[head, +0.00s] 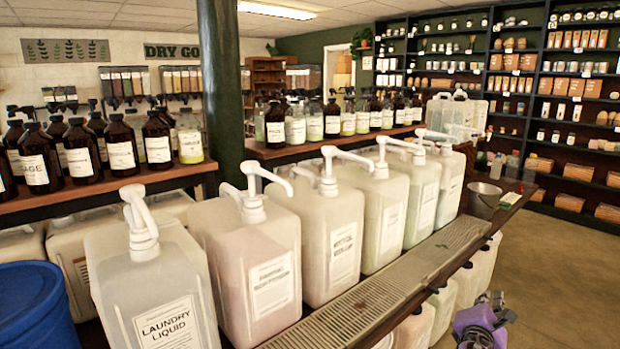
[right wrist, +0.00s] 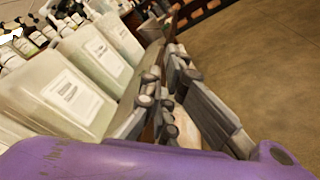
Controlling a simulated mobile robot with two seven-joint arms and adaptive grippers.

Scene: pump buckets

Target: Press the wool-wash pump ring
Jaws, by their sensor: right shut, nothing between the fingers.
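A row of large square pump buckets stands along the counter, each with a white pump head. The nearest bucket (head: 155,290) reads "Laundry Liquid". Behind it are a pinkish bucket (head: 250,255), two pale ones (head: 325,230) (head: 380,215) and a greenish one (head: 425,195). Their labels are too small to read, so I cannot tell which is the wool wash. My right gripper (head: 490,303) is shut and empty, low at the bottom right, beside the counter front and apart from the pumps. Its fingers show in the right wrist view (right wrist: 170,78). My left gripper is out of view.
A metal drip grate (head: 385,290) runs along the front of the buckets. A dark green post (head: 222,90) and bottle shelves (head: 110,185) stand behind. A metal pail (head: 483,200) is at the far end. Floor (head: 560,270) on the right is open.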

